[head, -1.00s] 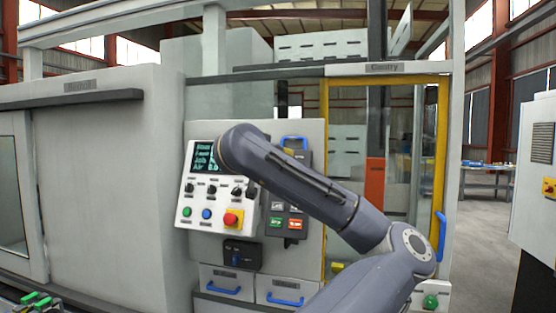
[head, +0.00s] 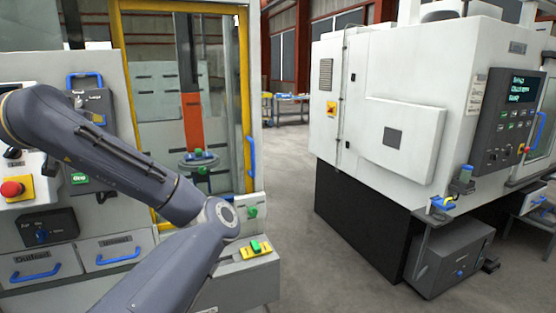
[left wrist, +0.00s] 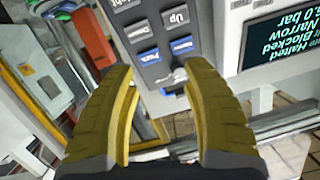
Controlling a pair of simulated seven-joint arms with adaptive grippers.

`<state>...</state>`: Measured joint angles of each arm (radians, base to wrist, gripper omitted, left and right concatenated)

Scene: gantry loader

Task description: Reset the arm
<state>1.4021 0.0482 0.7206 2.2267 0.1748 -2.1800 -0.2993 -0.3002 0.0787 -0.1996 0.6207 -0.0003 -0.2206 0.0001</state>
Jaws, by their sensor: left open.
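The picture there is tilted, and a lit screen (left wrist: 284,38) shows upside-down text including "Halted", "Blocked" and "bar". I cannot tell whether the fingers touch the pendant. In the head view one of my arm's links crosses the pendant (head: 93,103), whose green key (head: 79,177) shows. A red button (head: 12,189) on yellow is at the left edge.
A yellow-framed door (head: 247,100) with a blue handle (head: 251,156) stands behind the arm. Drawers (head: 35,266) are below the panel. A white machine (head: 390,140) with its own control panel (head: 505,115) stands at right. Open floor (head: 310,250) lies between.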

